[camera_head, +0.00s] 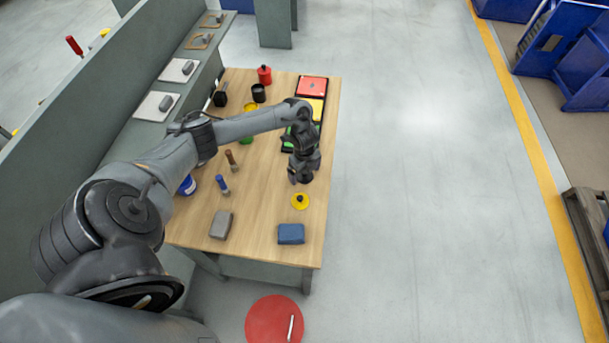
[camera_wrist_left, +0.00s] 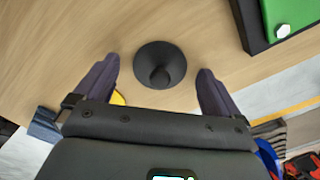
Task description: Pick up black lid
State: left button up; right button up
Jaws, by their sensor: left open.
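The black lid (camera_wrist_left: 160,62) is a round disc with a central knob, lying on the wooden table (camera_wrist_left: 60,40) in the left wrist view. My left gripper (camera_wrist_left: 158,72) is open, one finger on either side of the lid and apart from it. In the head view my left gripper (camera_head: 302,176) points down over the table's right part, and it hides most or all of the black lid there. My right gripper is not in view.
A yellow lid (camera_head: 300,201) and a blue block (camera_head: 291,234) lie close in front of the gripper. Red and yellow trays (camera_head: 312,87) stand behind it. A grey block (camera_head: 221,225), brushes and pots stand to the left. The table's right edge is close.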

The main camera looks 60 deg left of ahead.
pick_arm(q)
jog(key=c, duration=1.1)
jog(key=shift+r, duration=0.15)
